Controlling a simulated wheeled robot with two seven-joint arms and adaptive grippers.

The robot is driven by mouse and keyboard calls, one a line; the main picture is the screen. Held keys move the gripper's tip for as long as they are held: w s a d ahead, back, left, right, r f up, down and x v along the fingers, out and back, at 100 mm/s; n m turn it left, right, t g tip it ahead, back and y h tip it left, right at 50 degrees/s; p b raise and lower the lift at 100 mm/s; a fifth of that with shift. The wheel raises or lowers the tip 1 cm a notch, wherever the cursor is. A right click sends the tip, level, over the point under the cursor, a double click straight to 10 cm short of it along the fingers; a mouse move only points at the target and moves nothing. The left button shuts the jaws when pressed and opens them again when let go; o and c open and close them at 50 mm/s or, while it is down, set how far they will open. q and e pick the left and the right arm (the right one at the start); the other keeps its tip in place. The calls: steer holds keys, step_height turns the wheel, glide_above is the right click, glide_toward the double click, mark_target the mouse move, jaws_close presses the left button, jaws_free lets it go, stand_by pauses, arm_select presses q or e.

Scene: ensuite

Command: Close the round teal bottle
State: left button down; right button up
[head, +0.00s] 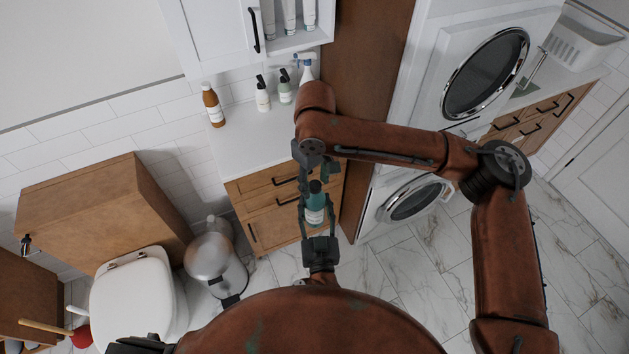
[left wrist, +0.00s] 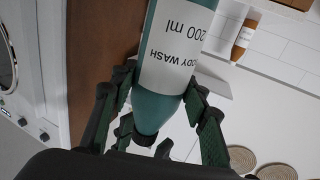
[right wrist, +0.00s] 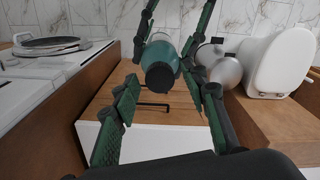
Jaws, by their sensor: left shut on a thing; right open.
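The teal bottle (head: 314,199) has a white body wash label and a dark top. It hangs in the air in front of the drawers. My left gripper (head: 317,208) comes up from below and is shut on its body; the left wrist view shows the bottle (left wrist: 162,108) between the two fingers. My right gripper (head: 314,167) is open just above the bottle. In the right wrist view its fingers lie either side of the bottle's dark round top (right wrist: 160,76), with no clear contact. I cannot tell whether the top is open or closed.
A brown bottle (head: 213,107), a white pump bottle (head: 262,97), a green pump bottle (head: 285,90) and a spray bottle (head: 306,70) stand on the counter. Wooden drawers (head: 272,215) are behind the grippers. A bin (head: 214,262) and toilet (head: 135,300) are left, washing machines (head: 413,200) right.

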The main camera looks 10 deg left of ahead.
steer(key=shift+s+r, duration=0.1)
steer(key=shift+r, duration=2.15)
steer(key=shift+c, duration=0.3)
steer(key=n, duration=0.2)
steer(key=r+n, duration=0.1)
steer(key=n, duration=0.3)
steer(key=shift+r, duration=0.3)
steer(key=n, duration=0.3)
steer(key=shift+r+n, duration=0.3)
steer(key=shift+r, duration=0.1)
steer(key=n, duration=0.2)
steer(key=r+n, duration=0.1)
steer(key=n, duration=0.1)
steer(key=shift+n, duration=0.4)
steer(key=shift+f, duration=4)
